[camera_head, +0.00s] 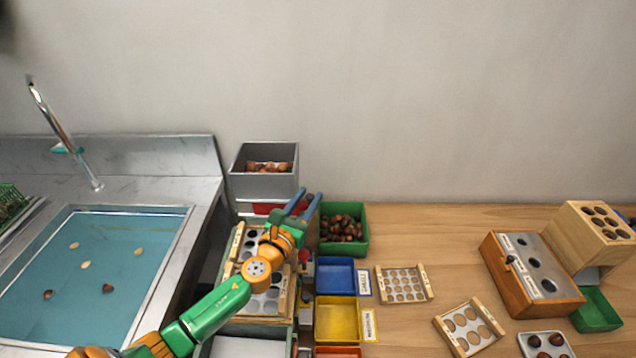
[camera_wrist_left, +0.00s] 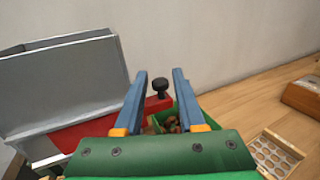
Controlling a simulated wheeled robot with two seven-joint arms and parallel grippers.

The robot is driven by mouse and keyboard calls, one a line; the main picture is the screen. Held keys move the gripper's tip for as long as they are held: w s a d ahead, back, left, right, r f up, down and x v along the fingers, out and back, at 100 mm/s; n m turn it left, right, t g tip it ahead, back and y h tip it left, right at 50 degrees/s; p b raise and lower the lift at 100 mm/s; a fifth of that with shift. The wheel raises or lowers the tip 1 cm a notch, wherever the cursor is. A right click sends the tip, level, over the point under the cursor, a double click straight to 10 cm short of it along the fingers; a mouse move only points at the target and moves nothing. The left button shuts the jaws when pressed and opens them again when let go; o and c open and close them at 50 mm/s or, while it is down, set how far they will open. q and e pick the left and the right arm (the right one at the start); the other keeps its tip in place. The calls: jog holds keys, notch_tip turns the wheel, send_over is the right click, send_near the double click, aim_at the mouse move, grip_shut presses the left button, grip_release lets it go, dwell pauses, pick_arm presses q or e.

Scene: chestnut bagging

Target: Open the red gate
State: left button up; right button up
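The red gate (camera_head: 268,208) is a red slab under the front of the grey hopper (camera_head: 262,185), which holds chestnuts. In the left wrist view the red gate (camera_wrist_left: 90,130) runs from lower left towards a black knob (camera_wrist_left: 160,86) at its right end. My left gripper (camera_head: 307,200) is open, its two blue fingers to the right of the hopper. In the left wrist view the left gripper (camera_wrist_left: 159,80) has the knob between its fingertips, with visible gaps on both sides. Part of the gate is hidden behind the hopper wall and my gripper. My right gripper is out of view.
A green bin of chestnuts (camera_head: 343,228) stands just right of my left gripper. Below are a blue tray (camera_head: 336,276), a yellow tray (camera_head: 337,320) and a hole board (camera_head: 404,284). The sink (camera_head: 95,270) is at left. Bare wooden table lies right of the green bin.

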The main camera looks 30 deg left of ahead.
pick_arm(q)
jog(key=w, duration=0.4)
jog(key=shift+w+a+f, duration=0.15)
jog(key=shift+w, duration=0.15)
grip_shut()
dwell(1.1)
